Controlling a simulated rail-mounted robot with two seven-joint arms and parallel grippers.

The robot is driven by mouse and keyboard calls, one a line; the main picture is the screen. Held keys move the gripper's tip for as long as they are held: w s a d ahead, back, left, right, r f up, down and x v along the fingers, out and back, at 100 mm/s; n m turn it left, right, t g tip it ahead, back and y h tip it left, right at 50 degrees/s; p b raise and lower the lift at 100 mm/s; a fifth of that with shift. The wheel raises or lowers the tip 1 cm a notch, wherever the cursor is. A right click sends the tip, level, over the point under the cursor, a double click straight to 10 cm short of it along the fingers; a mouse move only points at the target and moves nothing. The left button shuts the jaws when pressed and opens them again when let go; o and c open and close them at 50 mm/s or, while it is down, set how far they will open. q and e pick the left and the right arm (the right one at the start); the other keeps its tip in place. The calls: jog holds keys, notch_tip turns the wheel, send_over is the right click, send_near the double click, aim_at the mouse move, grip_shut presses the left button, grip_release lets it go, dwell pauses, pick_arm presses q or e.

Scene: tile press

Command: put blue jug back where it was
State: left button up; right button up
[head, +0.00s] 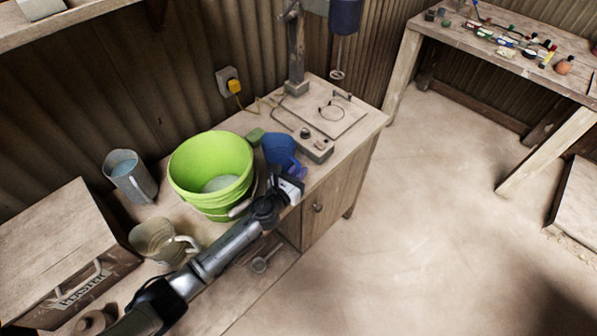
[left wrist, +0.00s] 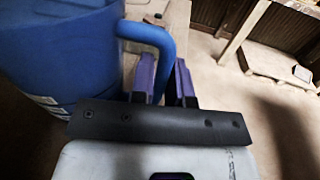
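The blue jug (head: 280,150) is at the right of the green bucket, over the workbench near its front edge. In the left wrist view the jug (left wrist: 60,55) fills the upper left, and its handle curves down to the purple fingers. My left gripper (head: 291,180) is at the handle side of the jug. Its two fingers (left wrist: 165,82) stand on either side of the handle, with little gap, and look shut on it. The jug's underside is hidden, so I cannot tell whether it touches the bench. My right gripper is not in view.
The green bucket (head: 210,168) stands just left of the jug. A grey jug (head: 130,175), a clear beige jug (head: 158,241) and a wooden crate (head: 60,250) are further left. A press stand with a control box (head: 316,148) stands to the right. The floor (head: 400,230) is open.

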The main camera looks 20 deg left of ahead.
pick_arm(q)
jog(key=o, duration=0.4)
jog(key=shift+c, duration=0.2)
jog(key=shift+r, duration=0.15)
jog(key=shift+s, duration=0.2)
jog(key=s, duration=0.3)
jog(key=s+a+p, duration=0.1)
jog(key=s, duration=0.3)
jog(key=s+a+p, duration=0.1)
jog(key=s, duration=0.2)
jog(key=shift+s+a, duration=0.1)
jog(key=shift+s, duration=0.6)
